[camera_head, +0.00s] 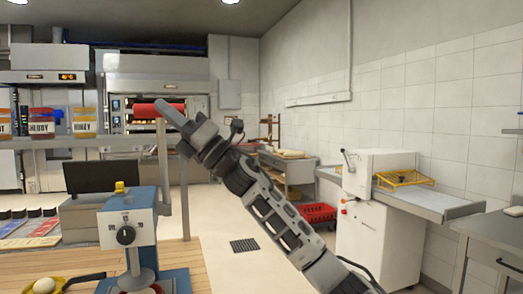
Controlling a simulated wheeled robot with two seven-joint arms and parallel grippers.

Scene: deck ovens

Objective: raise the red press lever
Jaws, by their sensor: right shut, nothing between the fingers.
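The blue press (146,224) with a dark round knob stands on the wooden counter at lower left. A red cylindrical grip (140,111), which looks like the press lever's handle, lies level high above the press. How it joins the press is hard to make out. My right arm reaches up from the lower right. My right gripper (168,112) is shut and empty, with its tip overlapping the right part of the red grip. Whether it touches the grip or is only in front of it, I cannot tell. My left gripper is not in view.
A pan (50,285) with a pale round item lies at the counter's front left. A white machine (378,225) with a yellow rack stands at right. A red crate (318,214) sits behind my arm.

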